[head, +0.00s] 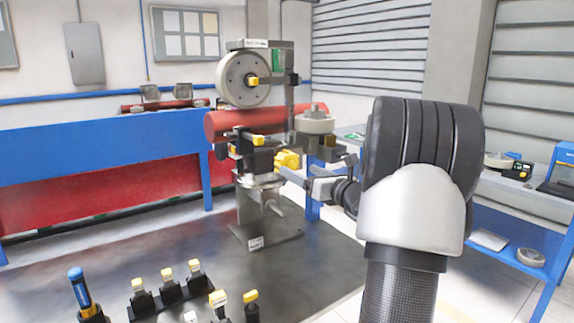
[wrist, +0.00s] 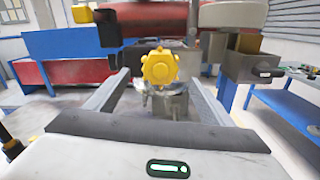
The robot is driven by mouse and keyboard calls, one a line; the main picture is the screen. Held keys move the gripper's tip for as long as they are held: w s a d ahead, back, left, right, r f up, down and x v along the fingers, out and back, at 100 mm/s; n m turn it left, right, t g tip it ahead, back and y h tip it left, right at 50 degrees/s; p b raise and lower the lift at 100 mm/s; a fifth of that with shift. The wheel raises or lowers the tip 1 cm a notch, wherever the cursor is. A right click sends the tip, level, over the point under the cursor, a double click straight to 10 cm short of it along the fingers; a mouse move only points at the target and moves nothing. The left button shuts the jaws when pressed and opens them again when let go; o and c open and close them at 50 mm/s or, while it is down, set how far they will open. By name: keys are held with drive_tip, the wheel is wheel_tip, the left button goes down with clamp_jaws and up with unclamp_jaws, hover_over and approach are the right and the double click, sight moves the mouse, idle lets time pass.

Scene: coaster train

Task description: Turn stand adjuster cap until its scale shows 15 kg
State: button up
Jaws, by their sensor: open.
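The yellow lobed adjuster cap (head: 287,160) sits on the right side of the grey stand (head: 260,200), below the red cylinder (head: 245,120). The cap also shows in the centre of the wrist view (wrist: 159,68), facing my gripper. My gripper (wrist: 160,78) is open, with one finger to the left of the cap and one to the right. Gaps show between the cap and both fingers, and nothing is held. In the head view my gripper (head: 290,174) reaches in from the right, close to the cap. No scale reading is legible in either view.
A large grey wheel (head: 243,80) and a round weight (head: 314,122) are above the cap. Several yellow-topped tools (head: 170,287) stand at the front of the dark table (head: 150,245). Blue benches (head: 100,145) stand behind. A dark block (wrist: 252,66) hangs near the right finger.

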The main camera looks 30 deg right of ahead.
sight(290, 166)
drive_tip(key=w, duration=0.8)
drive_tip(key=shift+w+p, duration=0.1)
drive_tip(key=shift+p, duration=0.2)
drive_tip(key=shift+c, duration=0.2)
drive_tip(key=c, duration=1)
